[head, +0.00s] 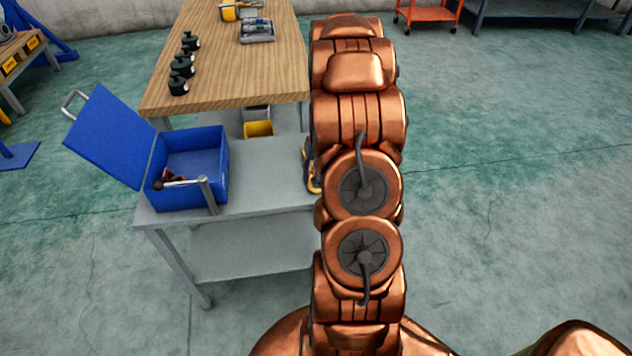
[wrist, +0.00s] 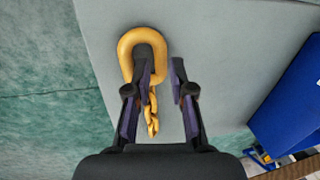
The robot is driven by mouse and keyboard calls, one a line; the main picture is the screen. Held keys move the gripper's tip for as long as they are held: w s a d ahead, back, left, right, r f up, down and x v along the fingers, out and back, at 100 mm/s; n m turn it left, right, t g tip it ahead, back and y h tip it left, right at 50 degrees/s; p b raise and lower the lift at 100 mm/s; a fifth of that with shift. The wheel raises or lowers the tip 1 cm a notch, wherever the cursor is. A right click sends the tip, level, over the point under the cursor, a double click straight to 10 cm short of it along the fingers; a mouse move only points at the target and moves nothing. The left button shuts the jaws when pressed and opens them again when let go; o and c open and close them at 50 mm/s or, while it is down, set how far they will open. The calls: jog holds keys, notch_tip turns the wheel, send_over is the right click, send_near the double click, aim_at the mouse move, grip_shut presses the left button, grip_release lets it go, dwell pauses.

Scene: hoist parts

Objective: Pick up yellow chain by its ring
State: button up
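The yellow chain lies near the edge of a grey table (wrist: 220,60). Its large ring (wrist: 127,52) is at the top of the wrist view, and smaller links (wrist: 152,122) trail down from it between my fingers. My gripper (wrist: 162,68) is open over the chain. Its left finger overlaps the ring's opening, and its right finger is outside the ring, to the right. I cannot tell how far above the table the fingertips are.
A blue open-lidded toolbox (head: 215,170) stands on the grey table, left of my arm. A wooden table (head: 220,75) behind holds several black weights (head: 182,66). A yellow bin (head: 258,129) sits below it. The floor to the right is clear.

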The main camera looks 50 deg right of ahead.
jog(key=shift+w+a+f, duration=0.1)
jog(key=shift+f, duration=0.5)
jog(key=shift+w+a+f, duration=0.1)
jog(key=shift+f, duration=0.45)
jog(key=shift+s, duration=0.1)
grip_shut()
